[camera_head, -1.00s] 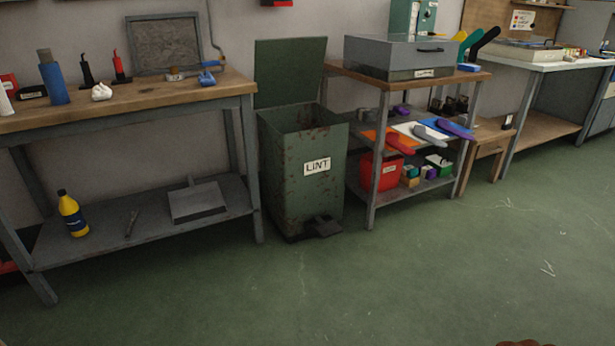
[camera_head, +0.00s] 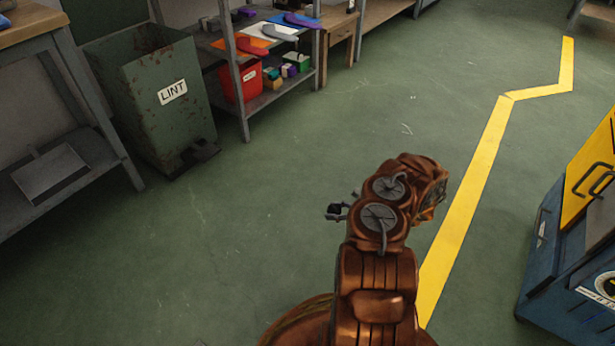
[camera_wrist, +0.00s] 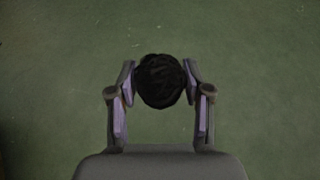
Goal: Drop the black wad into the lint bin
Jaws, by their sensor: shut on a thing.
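The black wad (camera_wrist: 160,81) is held between the two fingertips of my gripper (camera_wrist: 160,88) in the wrist view, with green floor below it. In the head view my gripper (camera_head: 336,211) is partly hidden by my arm, and a small dark lump shows at its tip. The green, rust-marked lint bin (camera_head: 158,103) with a white LINT label stands at the upper left, its open top facing up. My gripper is well to the right of the bin and apart from it.
A grey-framed workbench (camera_head: 70,110) stands left of the bin. A shelf rack (camera_head: 243,127) with a red box (camera_head: 240,82) stands right of it. Open floor (camera_head: 220,260) lies between my arm and the bin. A blue and yellow cabinet (camera_head: 570,280) is at the right edge.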

